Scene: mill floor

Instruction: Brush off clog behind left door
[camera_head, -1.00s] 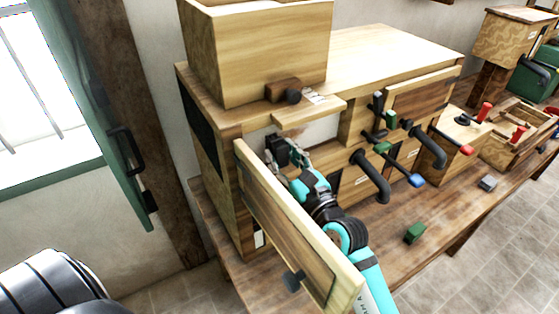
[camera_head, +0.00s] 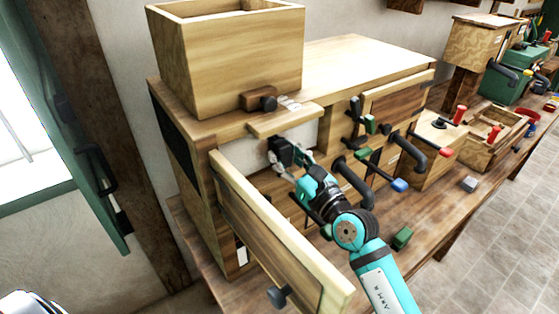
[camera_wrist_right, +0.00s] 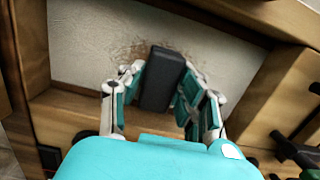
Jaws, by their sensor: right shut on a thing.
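The left door (camera_head: 275,235) of the wooden cabinet stands swung open toward me. Behind it is an open compartment with a pale back panel (camera_head: 290,140). My right gripper (camera_head: 297,158) reaches into this compartment and is shut on a dark, block-shaped brush (camera_wrist_right: 162,78). In the right wrist view, brown speckled residue, the clog (camera_wrist_right: 133,52), marks the pale panel around the brush's far end. Whether the brush touches the panel I cannot tell. My left gripper is not in view.
A wooden hopper box (camera_head: 228,55) stands on the cabinet. Right of the compartment are levers and dark curved spouts (camera_head: 410,152). A small green block (camera_head: 402,238) lies on the bench near my right forearm. A green window shutter (camera_head: 75,130) is at left.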

